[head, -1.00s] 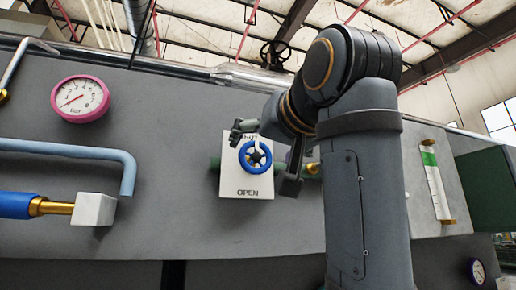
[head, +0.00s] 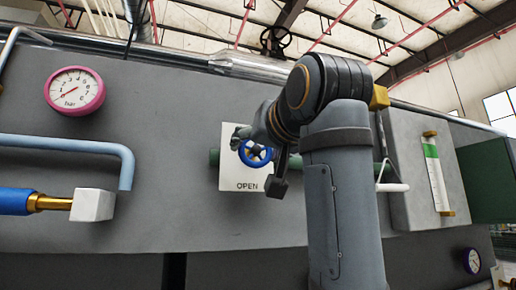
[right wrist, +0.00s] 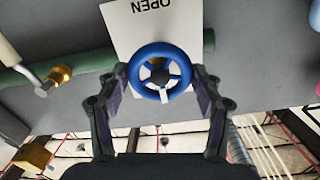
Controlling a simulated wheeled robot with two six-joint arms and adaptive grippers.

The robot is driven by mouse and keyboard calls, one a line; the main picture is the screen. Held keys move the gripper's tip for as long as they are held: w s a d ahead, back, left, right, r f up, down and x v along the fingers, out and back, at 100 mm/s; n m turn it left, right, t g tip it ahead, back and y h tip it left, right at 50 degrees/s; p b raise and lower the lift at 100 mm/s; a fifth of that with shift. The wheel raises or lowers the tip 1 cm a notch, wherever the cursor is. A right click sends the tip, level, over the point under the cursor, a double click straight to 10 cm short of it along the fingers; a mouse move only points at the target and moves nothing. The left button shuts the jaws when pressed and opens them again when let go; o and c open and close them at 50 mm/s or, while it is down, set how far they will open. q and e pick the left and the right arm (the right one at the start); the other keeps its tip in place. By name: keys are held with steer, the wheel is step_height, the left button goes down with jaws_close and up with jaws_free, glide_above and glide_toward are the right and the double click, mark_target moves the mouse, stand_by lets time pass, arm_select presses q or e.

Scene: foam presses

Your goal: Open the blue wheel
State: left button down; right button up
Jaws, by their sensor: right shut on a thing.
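The blue wheel (head: 256,153) is mounted on a white plate (head: 231,177) with the word OPEN under it, on the grey machine wall. My right gripper (head: 258,156) comes to it from the right and partly covers it. In the right wrist view the blue wheel (right wrist: 160,72) sits between the two fingers of the right gripper (right wrist: 161,78), which are shut on its rim from both sides. A white mark (right wrist: 164,96) shows on the wheel, at its lower side in that view. My left gripper is not in view.
A pink-rimmed gauge (head: 75,91), a light blue pipe (head: 70,146) and a blue-and-brass fitting (head: 35,202) are on the wall at the left. A green pipe (right wrist: 75,66) runs behind the plate. A sight tube (head: 436,174) is at the right.

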steer(key=shift+f+n+b, duration=0.1)
steer(key=shift+n+b, duration=0.55)
steer(key=shift+n, duration=0.45)
steer(key=n+b, duration=0.2)
steer(key=n, duration=0.2)
steer(key=n+b, duration=0.1)
steer(key=n, duration=0.2)
steer(key=shift+n, duration=0.4)
steer(key=shift+n+b, duration=0.45)
steer(key=shift+n, duration=1.35)
steer(key=o, duration=1.1)
steer(key=shift+o, duration=0.2)
